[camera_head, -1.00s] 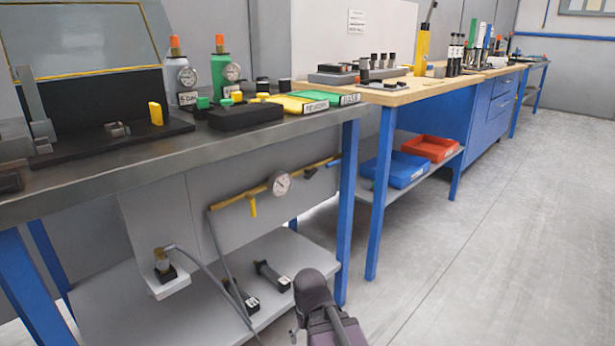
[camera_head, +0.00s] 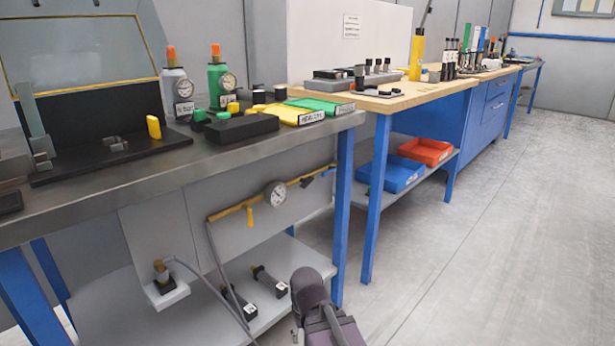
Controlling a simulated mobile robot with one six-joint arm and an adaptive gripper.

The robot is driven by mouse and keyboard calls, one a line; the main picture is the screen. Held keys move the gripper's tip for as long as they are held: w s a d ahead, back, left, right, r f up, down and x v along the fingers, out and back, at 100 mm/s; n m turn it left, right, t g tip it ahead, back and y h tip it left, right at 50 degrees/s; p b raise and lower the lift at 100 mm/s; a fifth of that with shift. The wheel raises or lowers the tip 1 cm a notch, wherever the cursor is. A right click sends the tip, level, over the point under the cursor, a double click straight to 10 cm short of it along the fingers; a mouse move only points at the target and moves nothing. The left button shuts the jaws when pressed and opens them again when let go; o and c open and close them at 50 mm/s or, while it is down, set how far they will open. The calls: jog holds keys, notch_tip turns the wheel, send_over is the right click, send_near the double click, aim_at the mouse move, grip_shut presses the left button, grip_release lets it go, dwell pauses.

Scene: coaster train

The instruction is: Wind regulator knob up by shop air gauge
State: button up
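A round white-faced gauge (camera_head: 276,193) sits on a yellow air pipe (camera_head: 236,208) along the panel under the near bench. A yellow lever (camera_head: 250,216) hangs from the pipe left of the gauge. A small dark fitting (camera_head: 307,182) is on the pipe just right of the gauge; I cannot tell whether it is the regulator knob. A brass-topped fitting (camera_head: 161,271) stands on a bracket lower left, with a grey hose from it. The gauge reading is too small to make out. A dark part of my arm shows at the bottom middle, below the gauge; my gripper's fingers are not visible.
The steel bench (camera_head: 95,203) above holds two gauged bottles and several blocks. The lower shelf (camera_head: 105,318) carries two black cylindrical parts and hose. A blue bench leg (camera_head: 343,220) stands right of the pipe. The floor (camera_head: 480,240) at right is clear.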

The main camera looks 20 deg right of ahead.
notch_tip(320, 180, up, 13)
jog(key=p, duration=1.2)
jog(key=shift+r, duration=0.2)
